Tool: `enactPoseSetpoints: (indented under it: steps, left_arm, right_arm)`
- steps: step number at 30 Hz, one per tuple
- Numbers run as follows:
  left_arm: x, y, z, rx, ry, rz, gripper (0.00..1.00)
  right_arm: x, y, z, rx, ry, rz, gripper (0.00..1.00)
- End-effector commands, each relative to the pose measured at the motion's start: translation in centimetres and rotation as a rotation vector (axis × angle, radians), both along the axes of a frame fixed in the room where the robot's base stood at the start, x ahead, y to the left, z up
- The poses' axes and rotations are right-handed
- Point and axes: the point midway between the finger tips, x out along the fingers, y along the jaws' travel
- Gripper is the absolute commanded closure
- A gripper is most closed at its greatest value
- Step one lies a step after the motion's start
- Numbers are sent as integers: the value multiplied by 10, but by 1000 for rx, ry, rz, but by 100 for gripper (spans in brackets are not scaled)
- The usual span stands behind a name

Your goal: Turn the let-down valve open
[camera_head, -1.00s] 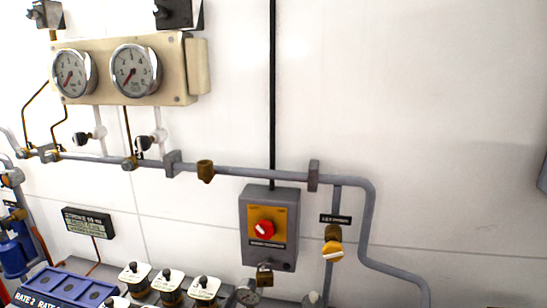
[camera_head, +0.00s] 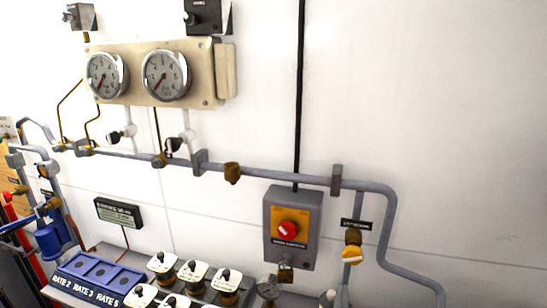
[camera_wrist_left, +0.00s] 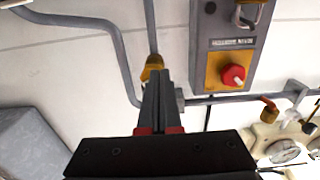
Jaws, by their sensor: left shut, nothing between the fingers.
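The valve (camera_head: 352,255) with a yellow-orange handle on a brass body sits on a vertical grey pipe at the lower right in the head view. A small black label (camera_head: 357,224) is above it; its text is too small to read. In the left wrist view, where the scene appears upside down, the valve (camera_wrist_left: 151,66) shows just beyond the fingertips. My left gripper (camera_wrist_left: 158,75) is shut and empty, pointing toward the valve and partly hiding it. I cannot tell whether it touches. I cannot make out either gripper in the head view.
A grey box (camera_head: 291,226) with a red knob (camera_head: 287,229) and padlock (camera_head: 286,273) is left of the valve. A grey pipe (camera_head: 386,228) bends down on its right. Two gauges (camera_head: 166,75) hang upper left. Capped fittings (camera_head: 194,272) line the bottom. The right wall is bare.

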Motion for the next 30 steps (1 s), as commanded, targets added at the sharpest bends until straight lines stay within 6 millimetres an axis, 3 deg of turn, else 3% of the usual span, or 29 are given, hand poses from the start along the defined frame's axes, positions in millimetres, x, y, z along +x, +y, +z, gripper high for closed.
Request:
enactPoseSetpoints:
  steps: [6,13,30]
  left_arm:
    - [29,-6,2,2,-1,3,100]
    - [52,-15,-1,0,-4,-1,100]
    - [57,-16,1,0,-5,-1,100]
  right_arm:
    - [0,0,13,0,0,0,100]
    - [0,0,1,0,0,0,100]
    - [0,0,0,0,0,0,100]
